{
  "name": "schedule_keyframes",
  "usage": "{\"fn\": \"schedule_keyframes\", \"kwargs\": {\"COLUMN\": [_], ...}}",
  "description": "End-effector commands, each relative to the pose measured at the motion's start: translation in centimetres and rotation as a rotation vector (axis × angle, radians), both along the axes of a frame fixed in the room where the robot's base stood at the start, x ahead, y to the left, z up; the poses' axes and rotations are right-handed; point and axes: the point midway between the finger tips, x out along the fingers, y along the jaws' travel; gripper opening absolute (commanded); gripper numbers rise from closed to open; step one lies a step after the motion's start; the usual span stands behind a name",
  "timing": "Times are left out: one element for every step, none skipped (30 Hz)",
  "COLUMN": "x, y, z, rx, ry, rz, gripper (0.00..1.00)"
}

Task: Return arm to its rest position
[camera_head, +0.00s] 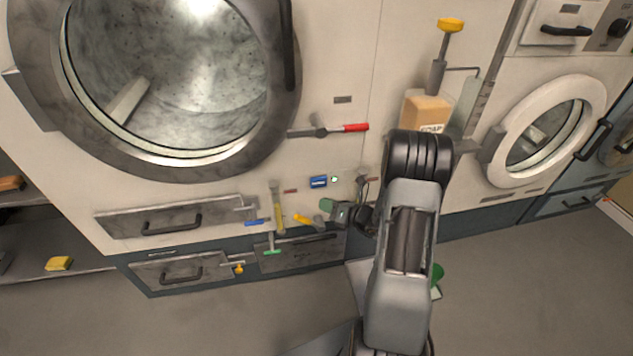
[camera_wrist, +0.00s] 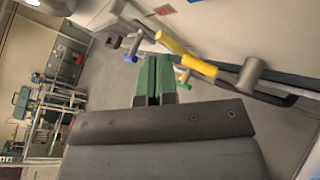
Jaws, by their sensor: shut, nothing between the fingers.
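My gripper (camera_head: 327,206) is at the end of my arm, in front of the large washing machine's lower front panel. In the wrist view its two green fingers (camera_wrist: 153,76) lie side by side, shut, with nothing between them. My arm bends over from the lower right of the head view, with the gripper on its left side. A yellow-handled valve (camera_head: 302,220) is just left of the fingertips in the head view. It also shows beyond the fingers in the wrist view (camera_wrist: 186,52). I cannot tell the exact gap between them.
The large machine's round door (camera_head: 290,100) fills the upper left. A red-handled valve (camera_head: 350,127) and a soap dispenser (camera_head: 427,110) stick out from the front. Smaller blue (camera_head: 255,222) and green (camera_head: 272,252) handles sit lower. Grey floor (camera_head: 530,290) is clear at right.

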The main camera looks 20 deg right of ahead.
Motion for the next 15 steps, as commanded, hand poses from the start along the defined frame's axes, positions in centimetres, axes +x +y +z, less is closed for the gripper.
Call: {"fn": "schedule_keyframes", "kwargs": {"x": [0.0,0.0,0.0,0.0,0.0,0.0,0.0,0.0,-0.1,-0.5,-1.1,-2.1,-3.1,-4.0,-5.4], "y": [0.0,0.0,0.0,0.0,0.0,0.0,0.0,0.0,0.1,0.5,1.1,2.0,2.7,3.3,4.3], "z": [0.0,0.0,0.0,0.0,0.0,0.0,0.0,-0.1,-0.3,-0.8,-1.2,-2.0,-2.4,-2.6,-1.9], "rx": [0.000,0.000,0.000,0.000,-0.001,-0.006,-0.014,-0.031,-0.071,-0.113,-0.156,-0.215,-0.266,-0.326,-0.415], "ry": [0.000,0.000,0.000,0.000,-0.001,-0.004,-0.009,-0.016,-0.025,-0.028,-0.032,-0.033,-0.041,-0.057,-0.091], "rz": [0.000,0.000,0.000,0.000,0.000,0.001,0.002,0.004,0.021,0.059,0.105,0.179,0.246,0.320,0.433], "gripper": [0.00,0.00,0.00,0.00,0.00,0.00,0.00,0.00,0.00,0.00,0.00,0.00,0.00,0.00,0.00]}}
